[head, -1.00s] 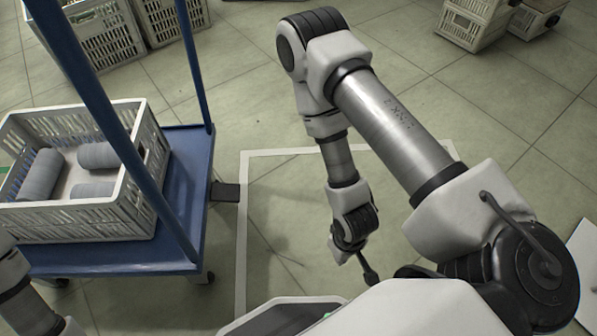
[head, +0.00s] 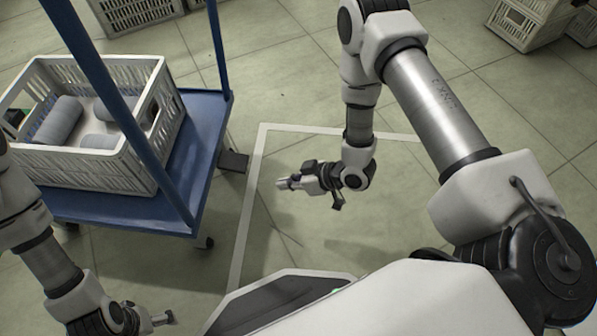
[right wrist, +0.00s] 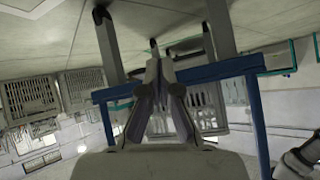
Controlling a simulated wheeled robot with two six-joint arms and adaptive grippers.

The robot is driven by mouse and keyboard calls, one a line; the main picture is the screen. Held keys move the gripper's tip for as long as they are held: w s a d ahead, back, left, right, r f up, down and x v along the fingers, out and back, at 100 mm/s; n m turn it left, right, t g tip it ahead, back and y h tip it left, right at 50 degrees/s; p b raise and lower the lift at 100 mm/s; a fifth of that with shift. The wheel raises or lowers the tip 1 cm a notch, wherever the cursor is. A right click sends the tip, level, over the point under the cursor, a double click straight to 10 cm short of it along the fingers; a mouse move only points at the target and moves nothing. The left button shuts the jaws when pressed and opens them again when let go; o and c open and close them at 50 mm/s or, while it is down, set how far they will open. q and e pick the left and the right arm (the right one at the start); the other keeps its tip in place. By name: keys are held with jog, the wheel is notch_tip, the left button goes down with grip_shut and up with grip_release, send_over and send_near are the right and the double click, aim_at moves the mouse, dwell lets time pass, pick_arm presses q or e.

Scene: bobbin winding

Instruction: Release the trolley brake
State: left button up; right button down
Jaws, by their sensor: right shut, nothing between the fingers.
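The blue trolley (head: 203,117) stands at the left in the head view, with blue uprights. A dark flat pedal (head: 233,160) sticks out low from its right side, apparently the brake. My right gripper (head: 284,184) is shut and empty, pointing left towards the trolley. In the picture it is right of and a little below the pedal, apart from it. In the right wrist view the gripper's fingers (right wrist: 160,66) come together in front of a blue frame (right wrist: 215,70). My left gripper (head: 165,317) is at the bottom left, small, its jaws unclear.
A white crate (head: 150,145) with several grey bobbins (head: 58,122) sits on the trolley. White tape (head: 250,205) marks a floor area right of the trolley, with bare floor inside. More crates (head: 525,22) stand at the back.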

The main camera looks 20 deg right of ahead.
aim_at(233, 162)
jog(key=w+d+f+n+t+y+b, duration=0.1)
jog(key=w+d+f+n+y+b, duration=0.3)
jog(key=d+b, duration=0.1)
jog(key=w+a+b, duration=0.3)
jog(key=w+a, duration=0.4)
jog(key=a, duration=0.4)
jog(key=shift+w+a, duration=0.2)
jog(key=shift+a, duration=0.15)
jog(key=shift+r, duration=0.1)
dwell(0.9)
